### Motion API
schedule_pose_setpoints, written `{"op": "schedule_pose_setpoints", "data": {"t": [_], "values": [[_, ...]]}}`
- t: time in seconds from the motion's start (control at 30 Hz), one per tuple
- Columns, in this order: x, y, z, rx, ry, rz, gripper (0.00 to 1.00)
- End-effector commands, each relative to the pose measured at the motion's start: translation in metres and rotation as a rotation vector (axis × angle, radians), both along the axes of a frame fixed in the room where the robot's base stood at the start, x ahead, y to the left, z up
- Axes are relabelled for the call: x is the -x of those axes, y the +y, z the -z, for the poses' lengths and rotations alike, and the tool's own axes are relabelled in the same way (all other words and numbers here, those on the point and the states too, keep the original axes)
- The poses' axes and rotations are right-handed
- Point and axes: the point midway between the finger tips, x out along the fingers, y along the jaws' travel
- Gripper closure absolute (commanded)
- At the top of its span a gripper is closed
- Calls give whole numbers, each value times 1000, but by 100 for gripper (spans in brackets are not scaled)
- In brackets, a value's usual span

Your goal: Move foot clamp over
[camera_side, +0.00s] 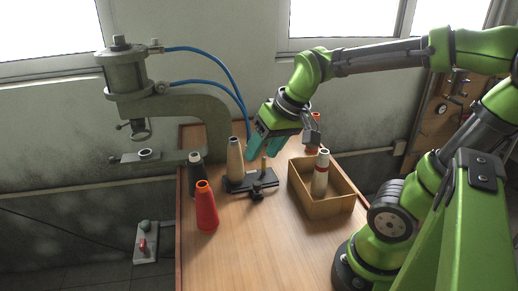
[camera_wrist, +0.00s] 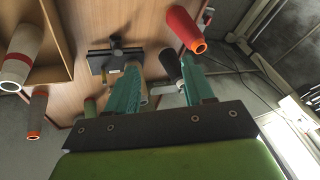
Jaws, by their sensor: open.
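A black foot clamp (camera_side: 264,182) with a knob at its front lies on the wooden table, and a thin brass pin (camera_side: 264,164) stands up from it. A tan cone (camera_side: 235,160) stands upright at the clamp's left end; I cannot tell whether it rests on the clamp. My gripper (camera_side: 265,147) is open and empty, its teal fingers above and behind the clamp. In the wrist view my gripper (camera_wrist: 158,85) has its fingers spread, with the tan cone (camera_wrist: 138,60) showing between them.
A red cone (camera_side: 206,207) and a dark cone (camera_side: 195,172) stand at the left. A wooden box (camera_side: 328,207) at the right holds a pale banded cone (camera_side: 321,175). An orange-topped cone (camera_side: 314,128) stands behind. A grey press (camera_side: 205,110) overhangs the left edge. The table front is clear.

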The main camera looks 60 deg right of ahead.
Motion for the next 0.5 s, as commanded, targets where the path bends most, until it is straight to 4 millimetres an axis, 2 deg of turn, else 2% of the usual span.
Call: {"op": "schedule_pose_setpoints", "data": {"t": [0.03, 0.2, 0.37, 0.5], "values": [[-15, -12, 5, 22, 58, -14, 48], [-53, -54, 20, 103, 230, -124, 48], [-77, -88, 31, 161, 357, -260, 48], [-85, -100, 20, 203, 394, -384, 48]]}}
